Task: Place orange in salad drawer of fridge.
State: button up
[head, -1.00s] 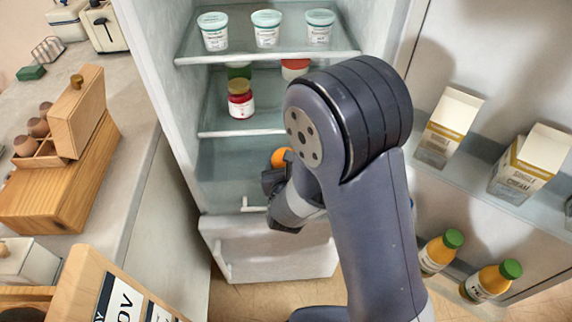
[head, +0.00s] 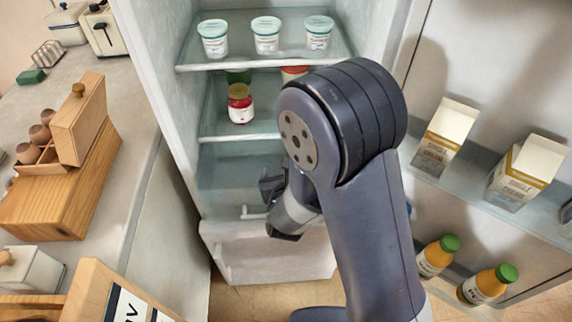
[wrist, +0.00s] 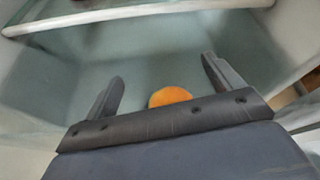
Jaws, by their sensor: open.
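The orange (wrist: 170,96) shows in the wrist view between the two spread fingers, its lower part hidden behind my gripper's body. In the head view it is hidden behind my arm. My gripper (wrist: 163,70) is open, and I see no finger touching the orange. In the head view my gripper (head: 273,190) is at the lower part of the fridge, by a glassy, pale green compartment (head: 228,172) that looks like the salad drawer. Whether the orange rests on its floor, I cannot tell.
Glass shelves above hold several white tubs (head: 266,34) and a red jar (head: 240,104). The open fridge door on the right carries cartons (head: 443,137) and juice bottles (head: 437,257). A counter with a wooden egg box (head: 62,165) runs along the left.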

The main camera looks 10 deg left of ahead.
jog(key=v, duration=1.1)
jog(key=shift+w+r, duration=0.1)
jog(key=shift+r, duration=0.05)
dwell(0.5)
